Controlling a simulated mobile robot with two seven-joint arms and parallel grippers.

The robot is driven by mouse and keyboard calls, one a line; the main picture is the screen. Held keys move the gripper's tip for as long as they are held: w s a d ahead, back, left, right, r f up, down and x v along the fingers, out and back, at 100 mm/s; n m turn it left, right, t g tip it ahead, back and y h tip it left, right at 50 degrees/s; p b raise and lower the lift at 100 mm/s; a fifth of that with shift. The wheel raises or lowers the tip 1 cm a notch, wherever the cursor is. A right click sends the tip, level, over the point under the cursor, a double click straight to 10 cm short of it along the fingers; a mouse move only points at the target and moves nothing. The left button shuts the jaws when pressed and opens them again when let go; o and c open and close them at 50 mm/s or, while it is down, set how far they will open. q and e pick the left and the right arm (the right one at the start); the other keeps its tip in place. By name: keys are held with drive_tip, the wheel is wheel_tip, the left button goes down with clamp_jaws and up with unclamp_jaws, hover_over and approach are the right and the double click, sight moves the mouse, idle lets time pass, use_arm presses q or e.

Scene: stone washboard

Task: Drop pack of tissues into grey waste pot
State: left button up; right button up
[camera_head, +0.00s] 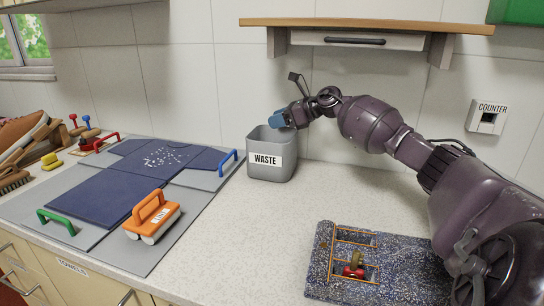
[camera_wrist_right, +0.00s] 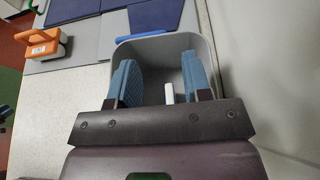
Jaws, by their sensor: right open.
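The grey waste pot (camera_head: 270,168), labelled WASTE, stands upright on the counter near the back wall. My right gripper (camera_head: 280,119) is above its rim, with its blue fingers pointing down over the opening. In the right wrist view the two blue fingers of my right gripper (camera_wrist_right: 165,82) are spread apart with nothing held between them. The pot (camera_wrist_right: 208,48) lies below them there. A small white thing (camera_wrist_right: 169,93) shows inside the pot between the fingers; it may be the pack of tissues, but it is mostly hidden. My left gripper is not in view.
A blue mat (camera_head: 105,190) with white bits and a blue handle (camera_head: 228,162) lies left of the pot. A speckled stone block (camera_head: 325,262) lies front right. A wooden shelf (camera_head: 360,25) hangs above.

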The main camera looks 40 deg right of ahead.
drive_tip(key=p+v, duration=0.2)
drive_tip(key=v, duration=0.9)
drive_tip(key=shift+a+f, duration=0.1)
drive_tip(key=shift+a, duration=0.05)
idle(0.5)
